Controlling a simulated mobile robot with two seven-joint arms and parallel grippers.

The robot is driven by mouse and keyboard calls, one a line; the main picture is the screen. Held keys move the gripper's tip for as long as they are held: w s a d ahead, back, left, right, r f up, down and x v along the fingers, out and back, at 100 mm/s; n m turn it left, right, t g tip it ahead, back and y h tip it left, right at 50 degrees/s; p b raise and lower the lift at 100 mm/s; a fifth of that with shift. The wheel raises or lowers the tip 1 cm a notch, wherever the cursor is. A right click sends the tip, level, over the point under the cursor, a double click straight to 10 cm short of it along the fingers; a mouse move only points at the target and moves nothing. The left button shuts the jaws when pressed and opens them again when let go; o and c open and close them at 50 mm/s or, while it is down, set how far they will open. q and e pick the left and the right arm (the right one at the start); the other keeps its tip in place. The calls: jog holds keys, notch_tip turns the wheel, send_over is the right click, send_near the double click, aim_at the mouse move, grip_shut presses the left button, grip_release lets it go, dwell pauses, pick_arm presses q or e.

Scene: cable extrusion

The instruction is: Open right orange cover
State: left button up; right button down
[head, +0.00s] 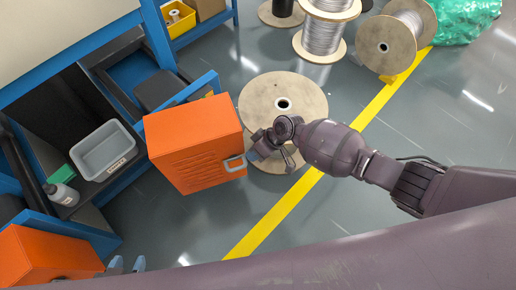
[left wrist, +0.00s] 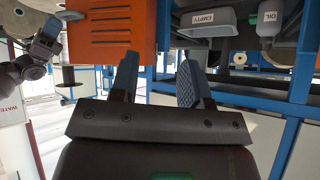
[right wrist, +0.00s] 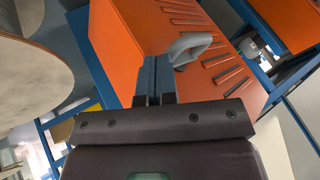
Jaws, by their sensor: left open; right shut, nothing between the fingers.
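The right orange cover (head: 193,140) is a box-shaped hood with slots and a grey handle (head: 235,163) on its right side. It also shows in the left wrist view (left wrist: 105,35) and fills much of the right wrist view (right wrist: 150,30). My right gripper (head: 257,151) is shut and empty beside the handle. In the right wrist view its closed fingers (right wrist: 155,78) are just left of the handle (right wrist: 190,48); I cannot tell whether they touch it. My left gripper (head: 127,264) is low at the left, apart from the cover, with its fingers (left wrist: 156,82) spread and empty.
A second orange cover (head: 45,257) is at the lower left. A blue-framed bench carries a grey bin (head: 103,150) and a bottle (head: 62,193). A wooden spool (head: 285,92) stands on the floor behind my right gripper. Floor right of the yellow line (head: 275,215) is mostly clear.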

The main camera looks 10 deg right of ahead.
pick_arm(q)
jog(key=shift+s+f, duration=0.1)
jog(key=shift+s, duration=0.25)
